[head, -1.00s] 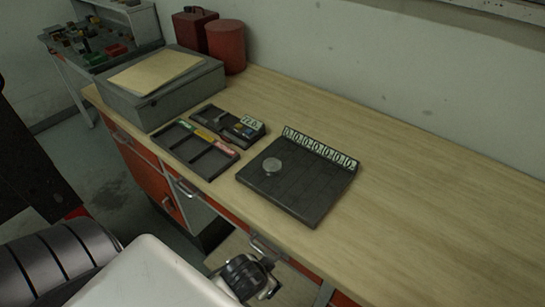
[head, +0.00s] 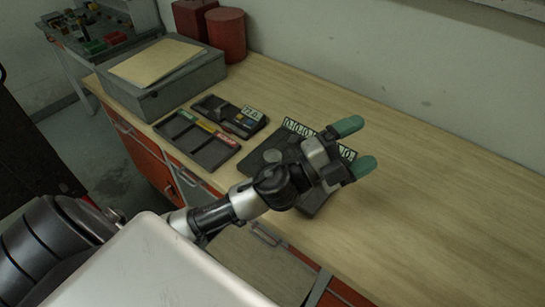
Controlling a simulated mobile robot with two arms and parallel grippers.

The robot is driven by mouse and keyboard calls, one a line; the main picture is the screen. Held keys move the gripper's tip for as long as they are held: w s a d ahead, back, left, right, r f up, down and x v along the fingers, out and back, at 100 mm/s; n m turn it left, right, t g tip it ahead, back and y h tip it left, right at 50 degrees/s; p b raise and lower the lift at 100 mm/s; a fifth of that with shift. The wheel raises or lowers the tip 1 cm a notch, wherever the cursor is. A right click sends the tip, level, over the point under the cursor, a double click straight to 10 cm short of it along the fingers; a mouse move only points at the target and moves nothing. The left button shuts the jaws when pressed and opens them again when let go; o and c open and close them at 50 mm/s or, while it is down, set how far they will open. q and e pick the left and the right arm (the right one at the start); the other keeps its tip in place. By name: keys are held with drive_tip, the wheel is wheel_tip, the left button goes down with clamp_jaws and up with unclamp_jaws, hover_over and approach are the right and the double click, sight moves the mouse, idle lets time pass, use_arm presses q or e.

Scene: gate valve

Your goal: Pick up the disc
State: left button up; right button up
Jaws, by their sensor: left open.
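The disc (head: 272,156) is a small flat grey round piece. It lies on the left part of a dark square board (head: 256,165) with a raised strip of number labels along its back edge. My left gripper (head: 356,146) is above the right part of the board, to the right of the disc. Its two green-tipped fingers are apart with nothing between them, pointing right. The gripper and wrist hide much of the board and some labels. My right gripper is not in the view.
Left of the board are a compartment tray (head: 196,141) with coloured labels and a dark device with a display (head: 230,116). A grey box (head: 162,85) and a red canister (head: 227,36) stand at the back left. The wooden bench (head: 450,190) is clear on the right.

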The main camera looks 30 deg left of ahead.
use_arm(q)
drive_tip(key=d+f+m+g+h, duration=0.2)
drive_tip(key=d+m+g+h, duration=0.2)
drive_tip(key=m+g, duration=0.7)
drive_tip(key=m+g+y, duration=0.4)
drive_tip(key=g+y, duration=0.1)
drive_tip(key=y, duration=1.3)
approach(273, 155)
wheel_tip(273, 155, down, 4)
drive_tip(key=shift+w+a+r+p, duration=0.1)
drive_tip(key=shift+w+p, duration=0.05)
drive_tip(key=shift+p, duration=0.7)
drive_tip(key=shift+h, duration=0.3)
drive_tip(key=f+p, duration=0.2)
drive_tip(key=f, duration=0.1)
drive_tip(key=f+p, duration=0.1)
drive_tip(key=shift+w+a+f, duration=0.1)
drive_tip(key=shift+w+f, duration=0.2)
drive_tip(key=shift+f, duration=0.4)
drive_tip(key=shift+w+r, duration=0.1)
drive_tip(key=c, duration=1.2)
